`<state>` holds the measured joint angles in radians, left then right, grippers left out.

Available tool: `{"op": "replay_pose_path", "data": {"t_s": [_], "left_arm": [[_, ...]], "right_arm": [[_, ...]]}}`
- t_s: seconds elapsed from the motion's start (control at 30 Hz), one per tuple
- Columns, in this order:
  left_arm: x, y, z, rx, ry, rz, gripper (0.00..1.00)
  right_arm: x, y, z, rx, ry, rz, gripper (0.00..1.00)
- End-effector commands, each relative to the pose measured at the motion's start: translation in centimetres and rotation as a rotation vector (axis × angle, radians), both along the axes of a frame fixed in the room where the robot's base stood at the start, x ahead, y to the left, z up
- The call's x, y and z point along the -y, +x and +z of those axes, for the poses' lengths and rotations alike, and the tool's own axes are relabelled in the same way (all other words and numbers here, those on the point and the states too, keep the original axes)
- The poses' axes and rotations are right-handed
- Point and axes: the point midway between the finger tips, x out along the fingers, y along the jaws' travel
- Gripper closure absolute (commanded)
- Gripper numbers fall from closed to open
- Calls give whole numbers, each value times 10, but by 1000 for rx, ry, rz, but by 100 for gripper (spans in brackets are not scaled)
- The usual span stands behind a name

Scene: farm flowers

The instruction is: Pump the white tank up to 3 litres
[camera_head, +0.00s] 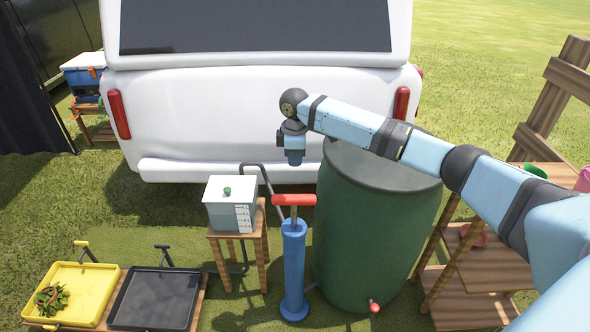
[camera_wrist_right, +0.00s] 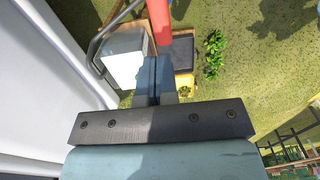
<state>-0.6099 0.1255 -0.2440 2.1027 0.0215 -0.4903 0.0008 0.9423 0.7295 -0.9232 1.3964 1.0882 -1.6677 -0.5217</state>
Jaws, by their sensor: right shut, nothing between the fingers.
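The white tank (camera_head: 231,216) stands on a small wooden stand left of the pump. It has a pale lid with a green knob and a marked scale on its front; I cannot read the level. It also shows in the right wrist view (camera_wrist_right: 125,58). The blue pump (camera_head: 294,265) stands upright with a red crossbar handle (camera_head: 294,200), a short length of rod showing below it. My right gripper (camera_head: 295,160) is shut and empty, pointing down above the handle and apart from it. In the wrist view its fingers (camera_wrist_right: 155,78) are together near the red handle (camera_wrist_right: 159,22). My left gripper is out of view.
A green barrel (camera_head: 372,240) with a red tap stands right of the pump. A white vehicle (camera_head: 260,110) is behind. Yellow (camera_head: 82,283) and black (camera_head: 155,298) trays lie at left. A wooden shelf (camera_head: 480,280) stands at right. A dark hose runs behind the tank.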

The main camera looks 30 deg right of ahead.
Motion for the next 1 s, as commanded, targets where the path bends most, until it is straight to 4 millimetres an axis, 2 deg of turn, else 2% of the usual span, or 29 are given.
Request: {"op": "replay_pose_path", "data": {"t_s": [0.03, 0.3, 0.5, 0.7, 1.0], "left_arm": [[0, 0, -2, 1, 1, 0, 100], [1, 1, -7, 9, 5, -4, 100], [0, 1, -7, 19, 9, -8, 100], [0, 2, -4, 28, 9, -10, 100], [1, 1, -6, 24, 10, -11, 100]], "right_arm": [[0, -1, -12, -3, -1, 0, 100], [0, 0, -70, -2, -1, 0, 100], [0, 0, -105, -1, 0, 1, 100], [0, 0, -121, 0, 0, 1, 100], [0, 0, -124, 0, 0, 1, 100]]}}
